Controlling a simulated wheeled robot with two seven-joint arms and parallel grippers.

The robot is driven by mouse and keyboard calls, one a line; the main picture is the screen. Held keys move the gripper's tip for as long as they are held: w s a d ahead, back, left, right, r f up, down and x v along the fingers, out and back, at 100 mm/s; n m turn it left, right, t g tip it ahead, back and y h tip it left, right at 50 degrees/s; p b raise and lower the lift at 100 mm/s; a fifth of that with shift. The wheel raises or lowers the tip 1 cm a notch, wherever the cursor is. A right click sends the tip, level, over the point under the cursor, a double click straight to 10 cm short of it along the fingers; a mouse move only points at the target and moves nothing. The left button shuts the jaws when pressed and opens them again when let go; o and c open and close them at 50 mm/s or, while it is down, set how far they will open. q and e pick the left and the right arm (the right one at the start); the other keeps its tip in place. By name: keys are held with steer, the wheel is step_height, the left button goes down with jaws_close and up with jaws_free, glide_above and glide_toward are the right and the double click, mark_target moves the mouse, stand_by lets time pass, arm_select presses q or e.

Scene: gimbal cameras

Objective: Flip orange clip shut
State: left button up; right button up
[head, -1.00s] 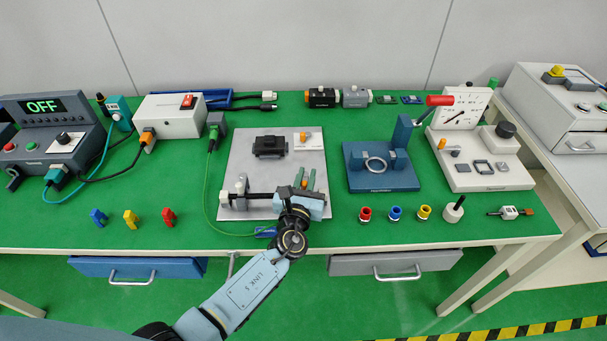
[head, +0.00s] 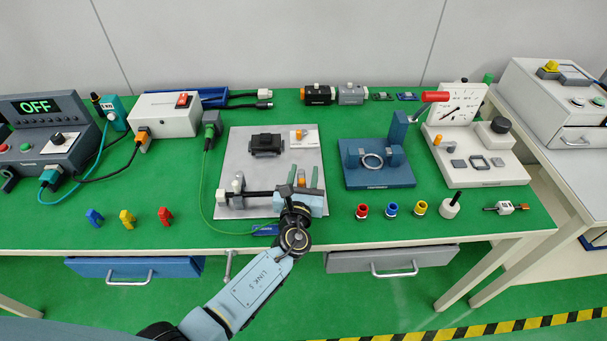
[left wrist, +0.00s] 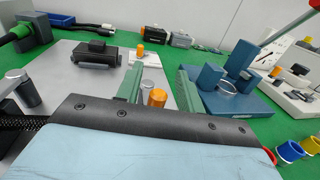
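My left gripper (head: 307,178) is over the front right part of the grey plate (head: 240,155). Its two green fingers stand apart, and in the left wrist view the gripper (left wrist: 159,88) is open. An orange cylinder-shaped piece (left wrist: 157,97) shows between the fingers, beside a grey post, with no clear contact. The head view also shows this orange piece (head: 301,178). A second orange piece (head: 299,134) stands on a small white block at the back of the plate. I cannot tell for certain which is the clip. The gripper body hides what lies below. My right gripper is out of view.
A black block (head: 266,144) sits on the plate. A dark bar with a grey-capped post (head: 238,183) lies along its front left. A blue fixture (head: 380,177) stands to the right. A green cable (head: 202,190) loops past the plate's left edge.

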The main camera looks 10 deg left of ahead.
arm_select(q)
steer(key=s, duration=0.4)
steer(key=s+d, duration=0.1)
steer(key=s, duration=0.8)
steer(key=shift+s+d+p, duration=0.15)
steer(key=shift+s+p, duration=0.05)
steer(key=shift+p, duration=0.2)
